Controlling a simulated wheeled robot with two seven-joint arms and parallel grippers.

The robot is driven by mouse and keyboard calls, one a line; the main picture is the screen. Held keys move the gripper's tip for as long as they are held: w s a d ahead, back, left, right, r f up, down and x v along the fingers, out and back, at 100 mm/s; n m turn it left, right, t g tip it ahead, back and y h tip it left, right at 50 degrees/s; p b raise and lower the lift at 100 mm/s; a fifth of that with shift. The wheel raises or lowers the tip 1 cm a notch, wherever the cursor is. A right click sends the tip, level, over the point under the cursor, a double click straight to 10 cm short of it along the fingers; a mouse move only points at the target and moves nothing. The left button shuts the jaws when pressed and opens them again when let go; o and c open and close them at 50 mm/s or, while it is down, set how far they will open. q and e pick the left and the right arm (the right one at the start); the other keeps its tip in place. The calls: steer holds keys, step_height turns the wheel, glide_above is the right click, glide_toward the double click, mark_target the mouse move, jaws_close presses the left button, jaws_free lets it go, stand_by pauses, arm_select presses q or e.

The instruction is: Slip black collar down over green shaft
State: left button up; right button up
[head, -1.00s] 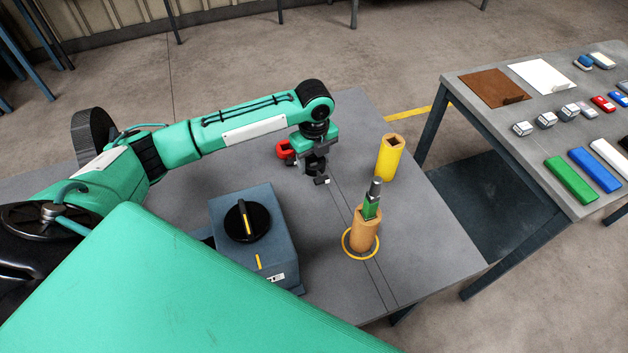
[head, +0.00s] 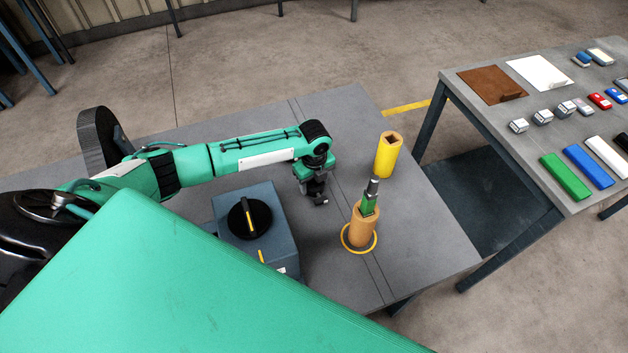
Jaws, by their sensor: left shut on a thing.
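The green shaft (head: 370,203) stands upright in an orange-tan cylindrical holder (head: 363,229), with a grey tip (head: 373,184) on top. A yellow ring (head: 346,243) circles the holder's base on the table. My left gripper (head: 319,200) points down to the left of the shaft, apart from it. It is shut on a small dark thing, taken to be the black collar; the wrist and fingers mostly hide it and its shape is unclear. No collar shows on the shaft. My right gripper is not in view.
A yellow cylinder with a square hole (head: 389,155) stands behind the shaft. A blue-grey box with a black knob (head: 277,223) stands left of the holder. The grey table (head: 430,243) is clear at right. A side table (head: 540,115) holds several small blocks.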

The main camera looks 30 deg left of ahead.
arm_select(q)
steer(key=shift+f, duration=0.15)
steer(key=o, duration=1.2)
steer(key=shift+f+b, duration=0.15)
steer(key=shift+b, duration=0.4)
steer(key=r+b, duration=0.1)
steer(key=r, duration=0.1)
steer(key=w+r+b, duration=0.1)
steer(key=r, duration=0.2)
steer(key=shift+a, duration=0.15)
step_height(320, 180, up, 9)
steer(key=shift+r+b, duration=0.1)
steer(key=shift+b, duration=0.55)
